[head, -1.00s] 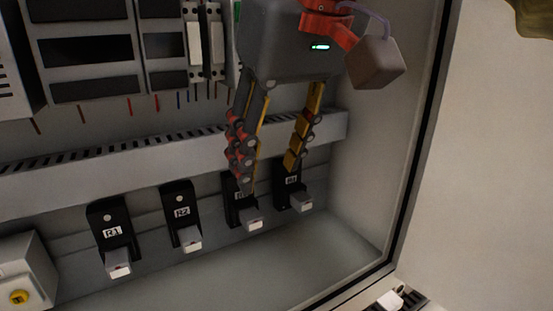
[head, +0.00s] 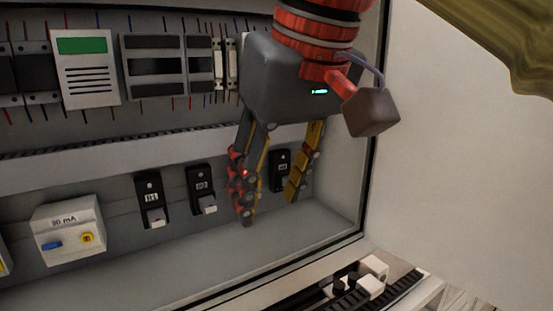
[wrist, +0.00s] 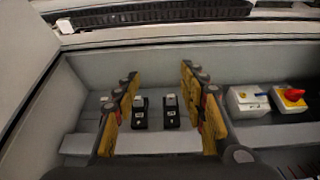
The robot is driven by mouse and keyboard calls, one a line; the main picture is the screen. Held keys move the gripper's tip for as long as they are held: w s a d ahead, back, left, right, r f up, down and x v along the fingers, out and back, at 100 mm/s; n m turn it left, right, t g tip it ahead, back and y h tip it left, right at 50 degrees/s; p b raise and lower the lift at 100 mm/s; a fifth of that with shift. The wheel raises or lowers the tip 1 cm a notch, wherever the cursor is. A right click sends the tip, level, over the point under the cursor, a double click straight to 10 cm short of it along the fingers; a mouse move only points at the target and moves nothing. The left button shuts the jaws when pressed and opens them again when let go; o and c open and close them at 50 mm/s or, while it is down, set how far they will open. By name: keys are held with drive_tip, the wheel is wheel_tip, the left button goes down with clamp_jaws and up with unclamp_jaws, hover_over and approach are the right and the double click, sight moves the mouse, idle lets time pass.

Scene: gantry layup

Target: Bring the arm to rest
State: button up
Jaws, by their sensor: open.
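My gripper (head: 268,210) hangs at the right of the head view with its two fingers apart and nothing between them. Its fingers stand in front of the row of black relay blocks in the cabinet. The relays marked R1 (head: 152,200) and R2 (head: 202,189) stand clear to its left. One more relay (head: 280,170) shows between the fingers, its label too small to read. The left finger hides part of the row. In the wrist view, the open gripper (wrist: 158,72) frames two relays (wrist: 140,113) (wrist: 171,112) beyond it.
The cabinet's right wall (head: 345,165) and front lip (head: 290,285) lie close to my gripper. A 30 mA box (head: 68,232) stands at the left. A red-knobbed switch box (wrist: 291,98) shows in the wrist view. A slotted duct (head: 100,160) runs above the relays.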

drive_tip(key=w+d+f+m+b, duration=0.1)
drive_tip(key=d+f+b, duration=0.4)
drive_tip(key=f, duration=0.7)
drive_tip(key=d+f+m+t+h+b, duration=0.1)
drive_tip(key=d+f+b, duration=0.2)
drive_tip(key=f+b, duration=0.7)
drive_tip(key=w+d+f+m+b, duration=0.15)
drive_tip(key=d+f, duration=0.25)
drive_tip(key=f, duration=1.1)
drive_tip(key=s+d+f+b, duration=0.2)
drive_tip(key=f+b, duration=0.2)
drive_tip(key=f, duration=0.5)
drive_tip(key=s+d+f+m+b, duration=0.1)
drive_tip(key=s+d+f+b, duration=0.1)
drive_tip(key=f, duration=0.8)
drive_tip(key=s+d+f+m+h+b, duration=0.1)
drive_tip(key=d+f+b, duration=0.2)
drive_tip(key=f, duration=0.7)
drive_tip(key=b, duration=0.2)
drive_tip(key=shift+s+d+f+t+b, duration=0.15)
drive_tip(key=shift+s+d+t+b, duration=0.15)
drive_tip(key=shift+s+d+b, duration=0.1)
drive_tip(key=shift+m, duration=0.25)
